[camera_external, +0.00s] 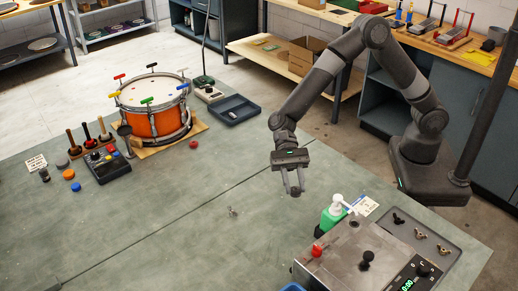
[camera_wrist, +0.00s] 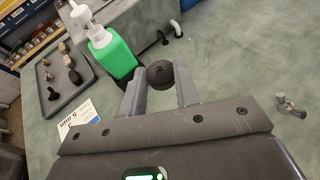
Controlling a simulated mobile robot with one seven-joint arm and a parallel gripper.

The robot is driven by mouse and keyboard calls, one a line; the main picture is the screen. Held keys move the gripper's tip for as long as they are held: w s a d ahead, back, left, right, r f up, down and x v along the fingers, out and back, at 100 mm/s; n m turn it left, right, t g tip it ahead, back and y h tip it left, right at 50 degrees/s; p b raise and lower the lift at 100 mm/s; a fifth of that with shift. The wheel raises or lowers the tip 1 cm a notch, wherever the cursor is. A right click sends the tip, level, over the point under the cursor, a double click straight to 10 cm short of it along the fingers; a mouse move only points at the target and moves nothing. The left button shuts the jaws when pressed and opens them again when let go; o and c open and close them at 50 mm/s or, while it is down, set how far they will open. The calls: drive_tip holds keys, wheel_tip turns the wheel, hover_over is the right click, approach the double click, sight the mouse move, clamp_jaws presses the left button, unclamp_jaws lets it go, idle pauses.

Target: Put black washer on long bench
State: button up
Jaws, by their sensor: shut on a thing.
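My gripper (camera_external: 294,188) hangs above the green-topped bench (camera_external: 185,235), to the left of the green bottle. Its fingers are closed around a small dark round thing, which looks like the black washer (camera_wrist: 160,73). In the wrist view it sits between the fingertips, apart from the bench top. Its hole is hard to make out. In the external view it is only a dark spot at the fingertips. The long green bench top fills the lower part of the external view and also shows in the wrist view (camera_wrist: 235,50).
A green pump bottle (camera_external: 332,215) stands near the gripper, beside a steel machine (camera_external: 325,265). A wing nut (camera_external: 232,211) lies on the bench. A tray (camera_external: 430,225) of small parts lies at right, an orange drum (camera_external: 155,122) at left. The bench middle is mostly clear.

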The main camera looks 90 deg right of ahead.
drive_tip(key=shift+d+r, duration=0.25)
drive_tip(key=shift+d, duration=0.2)
drive_tip(key=w+d+f+m+t+h, duration=0.1)
drive_tip(key=w+d+m+t, duration=0.4)
drive_tip(key=d, duration=0.4)
drive_tip(key=w+d+f+m+t+h, duration=0.1)
drive_tip(key=w+d+m+t, duration=0.1)
drive_tip(key=d+m+t, duration=0.55)
drive_tip(key=s+d+m+t+h, duration=0.1)
drive_tip(key=d+m+t+h, duration=0.5)
drive_tip(key=d, duration=1.3)
drive_tip(key=w+r+g+h, duration=0.2)
drive_tip(key=w+g, duration=0.1)
drive_tip(key=w, duration=2.4)
hover_over(190, 156)
drive_tip(key=shift+n+t, duration=0.25)
wheel_tip(190, 156, down, 7)
drive_tip(key=shift+r, duration=0.1)
drive_tip(key=shift+f, duration=2)
